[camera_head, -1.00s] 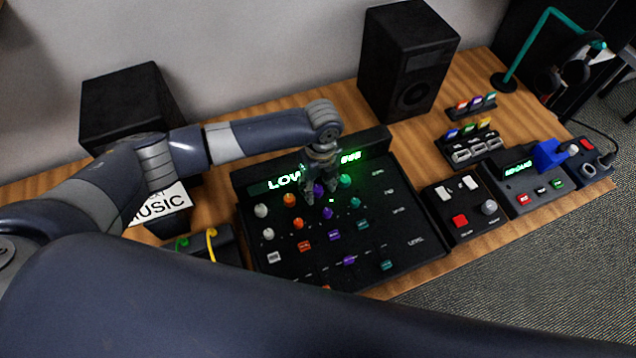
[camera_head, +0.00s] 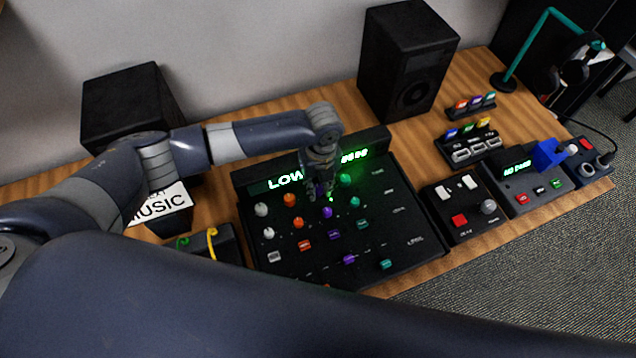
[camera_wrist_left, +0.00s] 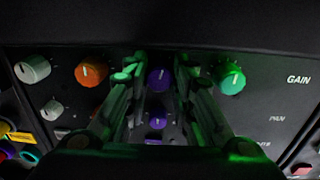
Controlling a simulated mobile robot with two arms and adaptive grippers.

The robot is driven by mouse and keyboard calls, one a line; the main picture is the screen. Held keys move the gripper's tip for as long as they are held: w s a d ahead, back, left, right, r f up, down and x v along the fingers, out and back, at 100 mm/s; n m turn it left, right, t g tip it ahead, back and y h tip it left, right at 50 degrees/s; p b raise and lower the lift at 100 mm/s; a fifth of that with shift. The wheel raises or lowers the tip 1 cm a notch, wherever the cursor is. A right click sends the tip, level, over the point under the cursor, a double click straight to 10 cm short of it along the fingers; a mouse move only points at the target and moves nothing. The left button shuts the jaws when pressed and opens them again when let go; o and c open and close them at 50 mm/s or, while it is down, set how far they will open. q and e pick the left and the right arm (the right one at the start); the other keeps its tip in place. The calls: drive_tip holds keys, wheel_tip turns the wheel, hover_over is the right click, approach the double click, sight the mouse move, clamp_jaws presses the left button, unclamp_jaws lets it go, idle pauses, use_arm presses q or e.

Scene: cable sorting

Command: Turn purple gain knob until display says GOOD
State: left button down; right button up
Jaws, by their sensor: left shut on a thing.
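The black mixer (camera_head: 300,262) has rows of white, orange, purple and green knobs. Its display (camera_head: 285,182) shows green "LOW" on the left; green text on the right is partly behind my gripper and I cannot read it surely. The purple gain knob (camera_wrist_left: 158,79) is in the top row, level with the "GAIN" label, with its white mark near the top. My left gripper (camera_head: 322,192) points down with its fingers on both sides of this knob, shut on it. The exact contact is hard to see. My right gripper is not in view.
An orange knob (camera_wrist_left: 91,73) and a green knob (camera_wrist_left: 231,77) flank the fingers closely. A smaller purple knob (camera_wrist_left: 157,120) is below. Two black speakers (camera_head: 408,62) stand behind. A button box (camera_head: 462,208) is right of the mixer.

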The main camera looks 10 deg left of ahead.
sight(320, 187)
use_arm(q)
drive_tip(key=shift+m, duration=0.9)
drive_tip(key=c, duration=1.3)
unclamp_jaws()
drive_tip(key=shift+c, duration=0.2)
drive_tip(key=shift+r, duration=0.1)
wheel_tip(320, 187, up, 12)
drive_tip(key=shift+d, duration=0.2)
drive_tip(key=shift+w, duration=0.1)
